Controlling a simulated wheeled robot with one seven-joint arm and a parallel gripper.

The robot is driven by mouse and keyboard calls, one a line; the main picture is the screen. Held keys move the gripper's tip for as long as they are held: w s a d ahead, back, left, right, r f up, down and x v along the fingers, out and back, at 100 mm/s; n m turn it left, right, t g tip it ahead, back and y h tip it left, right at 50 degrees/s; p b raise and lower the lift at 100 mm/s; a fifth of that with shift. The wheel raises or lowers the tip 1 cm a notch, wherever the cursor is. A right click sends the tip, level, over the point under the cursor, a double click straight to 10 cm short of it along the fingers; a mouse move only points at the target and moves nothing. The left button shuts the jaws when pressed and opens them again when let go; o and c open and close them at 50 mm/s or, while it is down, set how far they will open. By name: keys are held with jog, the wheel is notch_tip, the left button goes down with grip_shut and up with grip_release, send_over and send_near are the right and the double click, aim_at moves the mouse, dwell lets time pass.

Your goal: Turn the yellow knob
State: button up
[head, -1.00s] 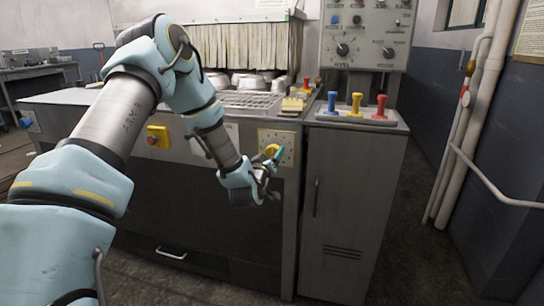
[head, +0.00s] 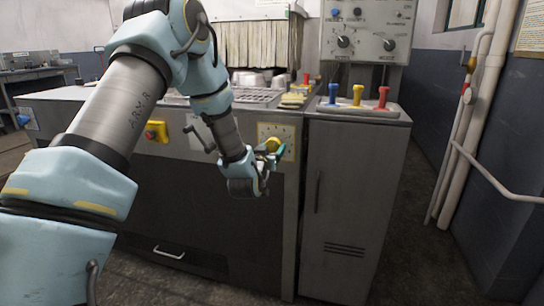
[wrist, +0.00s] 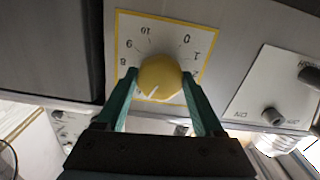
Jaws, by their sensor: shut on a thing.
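The yellow knob (wrist: 160,77) sits at the middle of a square dial plate (wrist: 133,32) with a yellow border and printed numbers. In the head view the knob (head: 273,145) is on the front face of the machine, near its right end. My gripper (wrist: 160,84) is shut on the knob, with one green finger on each side of it. In the head view my gripper (head: 277,152) reaches the knob from the front left and partly covers the dial plate. A pale mark shows on the knob's face. Some of the dial numbers are hidden behind the knob and fingers.
A grey cabinet (head: 352,215) stands right of the dial, with blue, yellow and red levers (head: 357,95) on top. A red button on a yellow box (head: 156,131) is left on the machine front. A white panel with dark knobs (wrist: 285,90) is beside the dial.

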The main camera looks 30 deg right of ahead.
jog(key=m+b, duration=0.2)
jog(key=m, duration=0.1)
jog(key=m+b, duration=0.3)
jog(key=shift+f+m, duration=0.2)
jog(key=shift+m, duration=0.1)
jog(key=m+b, duration=0.3)
jog(key=m, duration=0.3)
jog(key=shift+r, duration=0.15)
jog(key=o, duration=1.4)
jog(key=shift+c, duration=0.2)
jog(key=v, duration=1)
jog(key=shift+s+a+b, duration=0.3)
jog(key=shift+b, duration=0.05)
